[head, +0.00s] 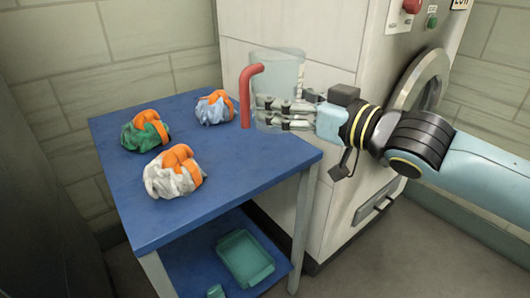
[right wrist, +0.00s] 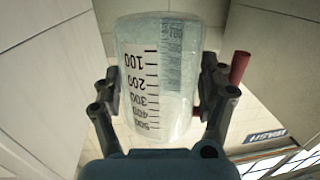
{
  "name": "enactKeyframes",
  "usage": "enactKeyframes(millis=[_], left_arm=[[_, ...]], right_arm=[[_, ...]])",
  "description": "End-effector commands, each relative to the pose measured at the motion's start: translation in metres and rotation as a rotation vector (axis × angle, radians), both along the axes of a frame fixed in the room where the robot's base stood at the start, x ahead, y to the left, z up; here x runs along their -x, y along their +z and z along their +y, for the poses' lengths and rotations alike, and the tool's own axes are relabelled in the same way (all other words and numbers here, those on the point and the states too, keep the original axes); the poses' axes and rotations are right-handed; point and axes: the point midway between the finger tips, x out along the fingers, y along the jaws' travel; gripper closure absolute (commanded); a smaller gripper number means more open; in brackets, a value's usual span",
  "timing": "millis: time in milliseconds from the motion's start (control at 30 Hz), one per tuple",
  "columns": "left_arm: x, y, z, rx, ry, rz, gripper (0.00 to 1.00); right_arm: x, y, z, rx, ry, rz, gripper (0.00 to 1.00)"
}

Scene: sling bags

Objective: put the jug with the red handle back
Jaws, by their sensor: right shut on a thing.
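The clear jug (head: 278,68) has a red handle (head: 246,95) on its left side in the head view. My right gripper (head: 266,113) reaches in from the right and is shut on the jug's body. The jug looks upright at the back right of the blue table; I cannot tell whether its base touches the top. In the right wrist view the jug (right wrist: 155,75) sits between both fingers with its printed scale facing the camera. The red handle (right wrist: 240,67) shows beyond the right finger. My left gripper is not in view.
On the blue table (head: 225,170) lie three bundled bags with orange straps: green (head: 133,138), white (head: 165,182) and light blue (head: 213,110). A teal tray (head: 245,258) is on the lower shelf. A pale machine with a round door (head: 425,82) stands behind, at right.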

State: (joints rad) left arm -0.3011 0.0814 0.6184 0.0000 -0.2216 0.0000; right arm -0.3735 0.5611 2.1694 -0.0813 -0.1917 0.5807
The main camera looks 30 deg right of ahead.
Motion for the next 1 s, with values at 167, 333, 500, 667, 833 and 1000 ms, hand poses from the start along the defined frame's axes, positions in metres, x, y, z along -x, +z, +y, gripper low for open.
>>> enactKeyframes(millis=[167, 333, 500, 667, 833, 1000], left_arm=[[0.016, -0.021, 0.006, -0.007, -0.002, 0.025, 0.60], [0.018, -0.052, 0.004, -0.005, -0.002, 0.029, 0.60], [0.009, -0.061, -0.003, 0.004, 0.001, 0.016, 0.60], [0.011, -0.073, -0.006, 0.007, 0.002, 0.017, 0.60], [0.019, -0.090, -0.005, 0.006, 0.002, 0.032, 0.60], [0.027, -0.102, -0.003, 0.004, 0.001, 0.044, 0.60]], right_arm=[[-0.007, -0.024, -0.035, 0.013, -0.102, -0.001, 0.67], [-0.017, -0.040, -0.085, 0.023, -0.222, -0.003, 0.67], [-0.021, -0.035, -0.100, 0.014, -0.249, -0.004, 0.67], [-0.033, -0.044, -0.099, 0.005, -0.258, -0.005, 0.68], [-0.059, -0.061, -0.086, -0.003, -0.256, -0.005, 0.67], [-0.089, -0.079, -0.070, -0.007, -0.252, -0.006, 0.67]])
